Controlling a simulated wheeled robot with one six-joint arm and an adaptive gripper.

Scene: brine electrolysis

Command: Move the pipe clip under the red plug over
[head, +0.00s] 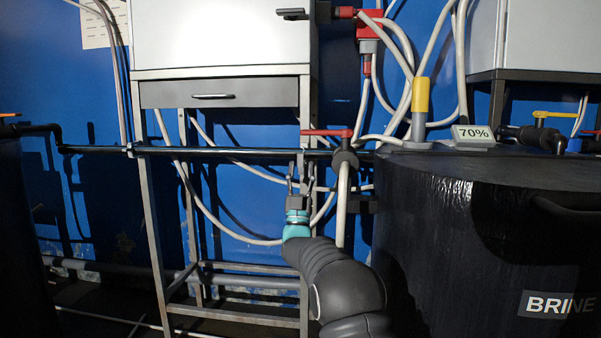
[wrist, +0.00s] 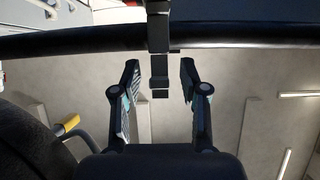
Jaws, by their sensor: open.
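A dark pipe clip (head: 301,160) sits on the long black horizontal pipe (head: 225,151), just left of the red-handled valve. In the wrist view the clip (wrist: 159,72) crosses the pipe (wrist: 90,41), and its end lies between my two fingertips, with gaps on both sides. My gripper (head: 301,184) is open and just below the clip in the head view; it also shows open in the wrist view (wrist: 160,70). The red plug (head: 368,64) hangs under a red socket box (head: 370,24), above and to the right of the clip.
A red-handled valve (head: 328,132) and hanging pale cables are close to the right of my gripper. A black brine tank (head: 470,215) fills the right side. A metal stand (head: 158,225) with a drawer (head: 215,93) is at left. Another clip (head: 130,150) is farther left on the pipe.

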